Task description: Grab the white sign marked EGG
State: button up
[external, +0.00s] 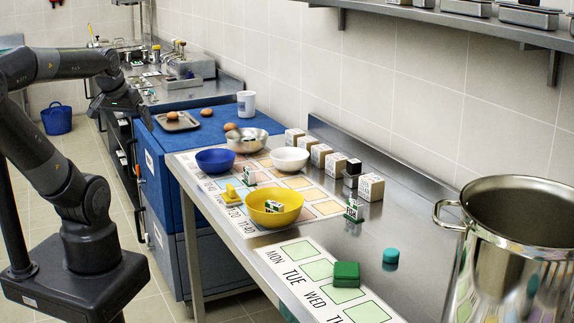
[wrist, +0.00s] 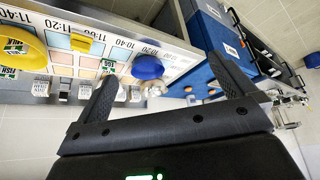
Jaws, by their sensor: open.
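A small white and green sign (external: 249,176) stands on the table mat between the blue bowl (external: 215,160) and the yellow bowl (external: 275,207). In the wrist view this sign (wrist: 108,64) reads EGG, just beyond the tip of the left finger. My gripper (wrist: 161,69) is open and empty, with both fingers apart. In the external view it hangs at the left, over the near side of the blue cabinet, well away from the sign. The sign is clear of the fingers.
A sign lies in the yellow bowl and another sign (external: 354,212) stands farther right. A yellow object (external: 231,194) is near the EGG sign. A white bowl (external: 289,159), steel bowl (external: 260,142) and boxes (external: 370,187) stand behind. A large pot (external: 515,260) is at right.

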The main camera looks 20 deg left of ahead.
jog(key=c, duration=0.6)
jog(key=shift+c, duration=0.2)
jog(key=m+g, duration=0.6)
jog(key=m, duration=0.3)
send_over(249, 169)
notch_tip(249, 169, down, 12)
jog(key=shift+r, duration=0.2)
jog(key=shift+w+f, duration=0.1)
jog(key=shift+f, duration=0.3)
notch_tip(249, 169, down, 10)
jog(key=shift+f, duration=0.1)
